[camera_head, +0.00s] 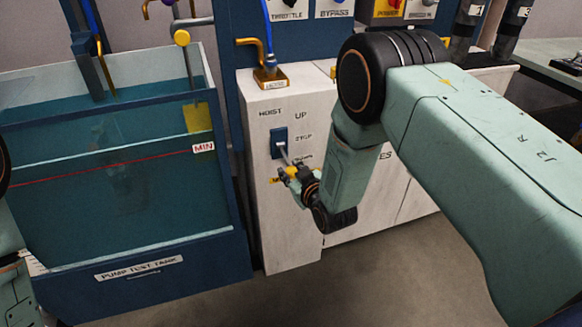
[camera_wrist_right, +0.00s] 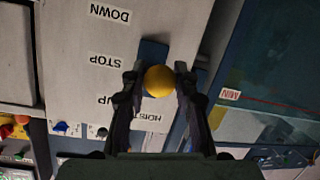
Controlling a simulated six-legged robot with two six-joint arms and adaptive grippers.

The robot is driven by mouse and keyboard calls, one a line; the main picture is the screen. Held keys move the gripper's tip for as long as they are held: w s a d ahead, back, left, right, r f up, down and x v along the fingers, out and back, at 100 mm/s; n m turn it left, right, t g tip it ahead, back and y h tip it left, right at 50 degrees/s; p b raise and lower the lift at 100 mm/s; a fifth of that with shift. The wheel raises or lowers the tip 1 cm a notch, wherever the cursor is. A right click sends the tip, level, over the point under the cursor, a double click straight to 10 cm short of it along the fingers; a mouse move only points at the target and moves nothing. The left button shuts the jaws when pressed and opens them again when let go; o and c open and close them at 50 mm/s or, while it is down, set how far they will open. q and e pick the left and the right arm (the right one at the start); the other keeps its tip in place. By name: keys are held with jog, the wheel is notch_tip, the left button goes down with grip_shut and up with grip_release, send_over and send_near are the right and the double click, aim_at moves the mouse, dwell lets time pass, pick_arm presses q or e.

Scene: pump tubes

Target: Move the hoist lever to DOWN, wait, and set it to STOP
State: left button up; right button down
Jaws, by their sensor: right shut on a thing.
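The hoist lever's blue plate (camera_head: 279,142) is on the front of a white cabinet, beside the labels UP (camera_head: 300,115) and STOP (camera_head: 303,137). The DOWN label (camera_wrist_right: 110,14) shows upside down in the right wrist view and is partly hidden in the head view. The lever's shaft slants outward and down from the plate in the head view; its exact setting is hard to tell. My right gripper (camera_head: 291,172) is shut on the yellow lever knob (camera_wrist_right: 159,81), with a finger on each side. My left gripper is out of view.
A pump test tank (camera_head: 120,170) with liquid and a MIN line stands left of the cabinet (camera_head: 285,235). A hose and brass fitting (camera_head: 270,77) are on the cabinet top. Throttle and bypass controls are above. The floor (camera_head: 350,280) in front is clear.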

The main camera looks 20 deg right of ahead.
jog(key=shift+r+p, duration=0.45)
jog(key=shift+r, duration=0.6)
jog(key=shift+w+r, duration=0.1)
jog(key=shift+r, duration=0.05)
jog(key=c, duration=1.4)
grip_release()
jog(key=o, duration=0.4)
jog(key=shift+f, duration=0.2)
